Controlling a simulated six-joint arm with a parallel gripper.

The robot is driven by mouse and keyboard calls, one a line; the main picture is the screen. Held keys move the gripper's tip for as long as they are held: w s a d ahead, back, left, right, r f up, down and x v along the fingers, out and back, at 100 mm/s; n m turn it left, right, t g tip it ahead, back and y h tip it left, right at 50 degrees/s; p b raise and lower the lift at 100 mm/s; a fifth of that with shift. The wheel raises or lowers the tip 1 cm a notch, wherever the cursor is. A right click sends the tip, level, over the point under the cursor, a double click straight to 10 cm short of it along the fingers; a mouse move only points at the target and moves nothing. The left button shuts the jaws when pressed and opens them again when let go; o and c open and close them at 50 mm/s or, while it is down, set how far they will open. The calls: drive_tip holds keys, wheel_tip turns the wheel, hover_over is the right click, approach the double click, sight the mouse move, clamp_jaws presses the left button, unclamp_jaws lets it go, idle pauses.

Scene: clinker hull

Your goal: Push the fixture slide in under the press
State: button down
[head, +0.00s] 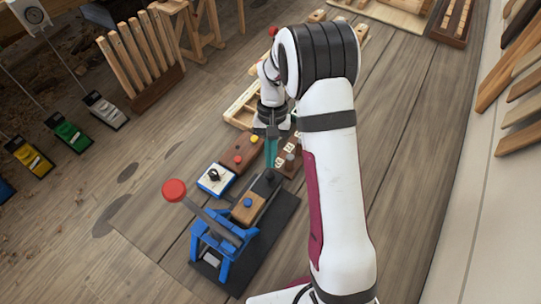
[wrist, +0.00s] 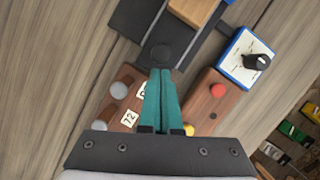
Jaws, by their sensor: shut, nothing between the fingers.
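The press (head: 222,246) is a blue frame with a long lever ending in a red ball, standing on a dark base plate at the lower middle of the head view. The fixture slide (head: 262,188) is dark and carries a wooden block (head: 246,208) with a blue round piece. The block sits in front of the press frame. My gripper (head: 271,164) has teal fingers, shut and empty. Its tips (wrist: 160,72) are close to the knob end; contact cannot be told.
A blue-edged white dial box (head: 216,179) and a wooden board with red and yellow buttons (head: 241,153) stand left of the slide. A wooden piece with number tags (head: 287,160) is to its right.

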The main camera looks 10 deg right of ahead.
drive_tip(key=s+a, duration=0.7)
drive_tip(key=shift+s+a, duration=0.35)
drive_tip(key=shift+s, duration=0.05)
drive_tip(key=w, duration=0.1)
drive_tip(key=w+d, duration=0.1)
drive_tip(key=w, duration=0.1)
drive_tip(key=w+r, duration=0.1)
drive_tip(key=shift+w+d+r, duration=0.1)
drive_tip(key=shift+w+d, duration=0.1)
drive_tip(key=shift+w, duration=0.05)
drive_tip(key=a+v, duration=0.1)
drive_tip(key=v, duration=0.7)
drive_tip(key=s+d+r+t, duration=0.1)
drive_tip(key=s+d+r, duration=0.2)
drive_tip(key=s+r, duration=0.4)
drive_tip(key=s+m+t, duration=0.2)
drive_tip(key=s, duration=1.4)
drive_tip(key=shift+d+r+y, duration=0.25)
drive_tip(key=shift+d+y, duration=0.05)
drive_tip(key=shift+d, duration=0.15)
